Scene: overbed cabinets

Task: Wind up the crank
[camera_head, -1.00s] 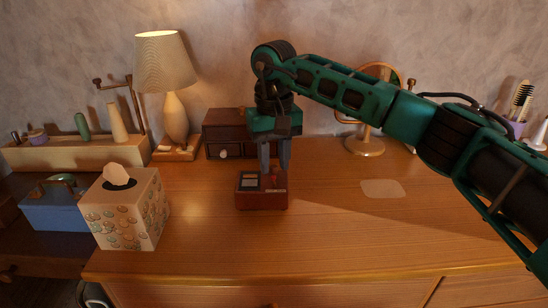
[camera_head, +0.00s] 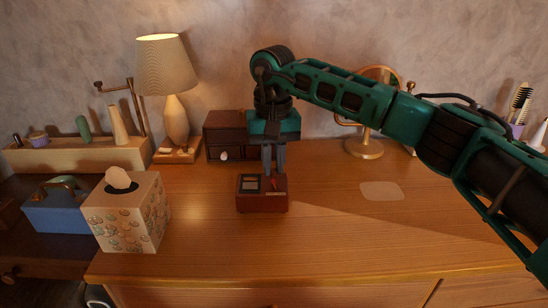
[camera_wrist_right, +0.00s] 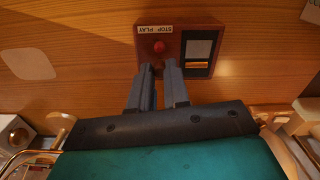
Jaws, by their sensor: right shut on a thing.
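A small dark red box (camera_head: 262,203) stands on the wooden dresser top. In the right wrist view the box (camera_wrist_right: 172,36) shows a "STOP PLAY" label, a red knob and a dark panel with a light window. My right gripper (camera_head: 273,172) points down onto the top of the box. In the wrist view its two fingers (camera_wrist_right: 160,70) come close together at the box's edge beside the red knob. They are shut on the crank, which is mostly hidden between the fingertips. My left gripper is not in view.
A patterned tissue box (camera_head: 130,218) and a lit lamp (camera_head: 172,110) stand to the left. A small dark drawer unit (camera_head: 226,128) is behind the red box, and a round mirror (camera_head: 368,145) is back right. The dresser front (camera_head: 330,225) is clear.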

